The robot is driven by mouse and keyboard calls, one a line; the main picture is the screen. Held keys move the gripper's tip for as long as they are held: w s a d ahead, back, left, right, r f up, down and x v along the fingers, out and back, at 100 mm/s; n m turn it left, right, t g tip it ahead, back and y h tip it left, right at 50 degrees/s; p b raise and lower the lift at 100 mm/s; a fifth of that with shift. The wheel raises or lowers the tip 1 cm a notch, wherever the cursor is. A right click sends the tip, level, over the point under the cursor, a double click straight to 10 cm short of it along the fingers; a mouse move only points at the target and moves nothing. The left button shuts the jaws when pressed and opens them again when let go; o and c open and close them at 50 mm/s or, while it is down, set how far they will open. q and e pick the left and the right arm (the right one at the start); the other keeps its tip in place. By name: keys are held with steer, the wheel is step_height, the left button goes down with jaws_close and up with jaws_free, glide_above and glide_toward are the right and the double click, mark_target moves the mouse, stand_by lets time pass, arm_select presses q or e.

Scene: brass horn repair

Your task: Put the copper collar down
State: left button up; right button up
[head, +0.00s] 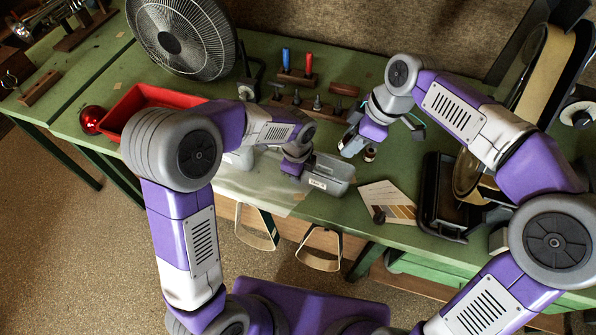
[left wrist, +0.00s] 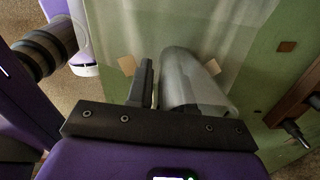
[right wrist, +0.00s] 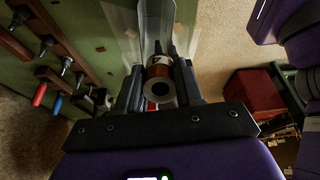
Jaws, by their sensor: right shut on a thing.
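My right gripper (right wrist: 158,80) is shut on the copper collar (right wrist: 184,77), a short brown round piece with a pale band and a dark hole facing the wrist. In the head view the collar (head: 370,154) shows small and dark below my right gripper (head: 358,147), over the green bench. I cannot tell whether it touches the bench. My left gripper (head: 291,166) is beside a grey bin (head: 332,172). In the left wrist view its dark fingers (left wrist: 142,82) stand beside a grey rounded thing; their gap is unclear.
The green bench (head: 355,75) has a tool rack (head: 308,104) behind the grippers and a fan (head: 180,35) at the back left. A red tray (head: 140,98) is at left.

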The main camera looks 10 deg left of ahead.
arm_select(q)
jaws_close()
arm_select(e)
steer(key=m, duration=0.1)
steer(key=f+m, duration=0.1)
steer(key=m+t+h, duration=0.1)
steer(key=shift+s+a+f+m, duration=0.1)
steer(key=shift+a+f+m, duration=0.1)
steer(key=shift+f+m, duration=0.15)
steer(key=m, duration=0.1)
steer(key=f+m+h, duration=0.1)
steer(key=m, duration=0.2)
steer(key=shift+a+f, duration=0.2)
steer(key=shift+f, duration=0.05)
steer(key=f+m+h, duration=0.2)
steer(key=m, duration=0.3)
steer(key=m+g, duration=0.1)
steer(key=m, duration=0.4)
glide_toward(337, 177)
steer(key=shift+n, duration=0.25)
steer(key=f, duration=0.2)
steer(key=s+f, duration=0.1)
steer(key=f, duration=0.1)
steer(key=s+f, duration=0.1)
steer(key=f, duration=0.1)
steer(key=shift+s+f, duration=0.1)
steer(key=shift+s, duration=0.05)
